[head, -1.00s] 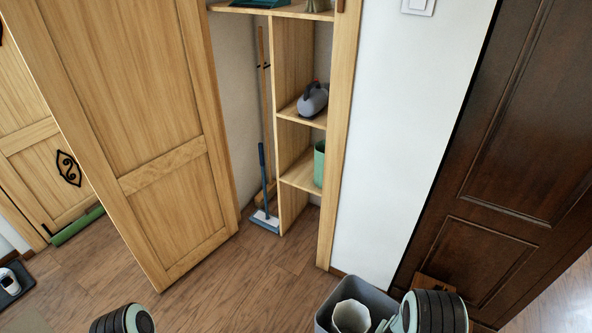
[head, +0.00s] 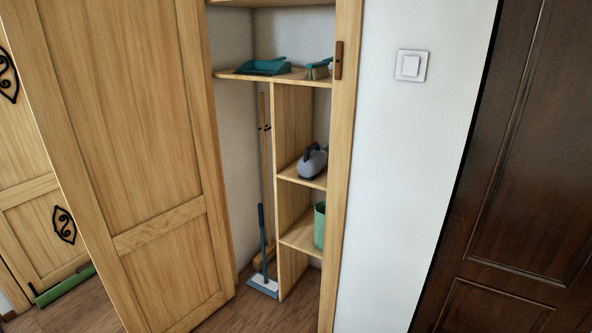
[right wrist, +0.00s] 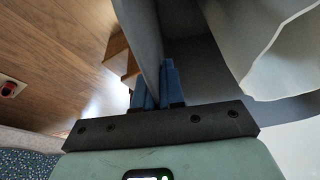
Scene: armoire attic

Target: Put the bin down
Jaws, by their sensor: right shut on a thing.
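The grey bin (right wrist: 205,55) shows in the right wrist view, with its rim wall running between my fingers. A white object (right wrist: 268,50) is inside it. My right gripper (right wrist: 155,85), with blue fingers, is shut on the bin's wall. The bin's base is hidden, so I cannot tell whether it touches the floor. In the head view now, neither the bin nor either gripper is in view.
An open wooden armoire has shelves (head: 300,234) holding a green container (head: 319,225) and a grey-purple device (head: 312,161). A mop (head: 264,240) stands inside. The wooden door (head: 140,160) is ajar. A dark door (head: 520,170) is at right.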

